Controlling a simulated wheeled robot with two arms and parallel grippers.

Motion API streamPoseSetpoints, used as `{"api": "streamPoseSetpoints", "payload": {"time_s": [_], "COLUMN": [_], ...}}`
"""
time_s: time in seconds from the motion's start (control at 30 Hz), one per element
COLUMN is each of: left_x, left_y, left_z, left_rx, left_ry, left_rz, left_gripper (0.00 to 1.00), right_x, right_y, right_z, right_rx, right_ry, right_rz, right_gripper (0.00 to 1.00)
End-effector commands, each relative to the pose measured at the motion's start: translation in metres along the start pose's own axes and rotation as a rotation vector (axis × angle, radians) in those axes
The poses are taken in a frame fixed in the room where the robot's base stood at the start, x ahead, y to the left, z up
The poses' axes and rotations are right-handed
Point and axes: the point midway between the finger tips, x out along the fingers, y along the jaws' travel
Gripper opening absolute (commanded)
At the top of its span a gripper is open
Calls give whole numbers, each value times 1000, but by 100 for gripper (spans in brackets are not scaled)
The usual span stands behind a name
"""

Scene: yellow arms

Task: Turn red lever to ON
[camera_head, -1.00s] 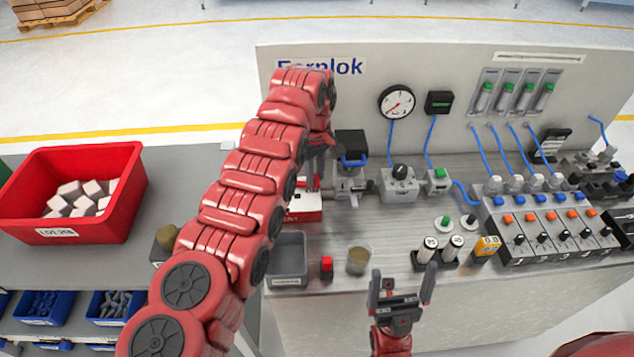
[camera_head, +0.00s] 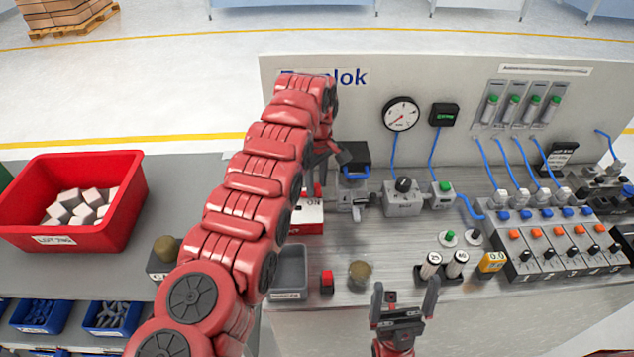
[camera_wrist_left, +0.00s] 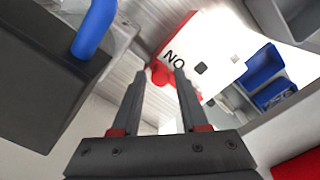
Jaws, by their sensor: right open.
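The red lever (camera_wrist_left: 161,74) belongs to a white and red box (camera_wrist_left: 202,52) lettered ON, which reads upside down in the left wrist view. In the head view the box (camera_head: 309,217) stands on the bench, partly hidden by my left arm, with the red lever (camera_head: 317,190) rising from it. My left gripper (camera_wrist_left: 160,82) is open, its fingertips on either side of the lever's red end, with gaps visible. In the head view my left gripper (camera_head: 330,157) is above the box. My right gripper (camera_head: 405,292) is open and empty at the bench's front edge.
A valve with a blue handle (camera_head: 355,174) stands close right of my left gripper. A grey tray (camera_head: 289,268), a red block (camera_head: 327,282) and a round knob (camera_head: 360,273) lie in front. A red bin (camera_head: 120,215) is at left. The bench middle is clear.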

Motion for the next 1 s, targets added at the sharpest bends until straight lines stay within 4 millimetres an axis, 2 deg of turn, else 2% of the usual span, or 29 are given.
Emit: {"api": "streamPoseSetpoints", "payload": {"time_s": [0.07, 0.37, 0.53, 0.77, 1.0], "left_x": [0, -1, -12, -52, -101], "left_y": [0, 0, 0, -1, 0], "left_z": [0, 1, 0, 1, 0], "left_rx": [1, 2, 1, 1, 1], "left_ry": [0, -1, -1, -2, -1], "left_rz": [0, 0, 0, -2, 0], "left_gripper": [58, 58, 58, 58, 58], "right_x": [0, 1, 10, 44, 94], "right_y": [0, 0, 0, 2, 5], "right_z": [0, 0, -2, -8, -16], "right_rx": [0, 0, 0, 0, 0], "right_ry": [0, 0, 0, 0, 0], "right_rz": [0, 0, 0, 0, 0], "right_gripper": [97, 97, 97, 97, 97]}}
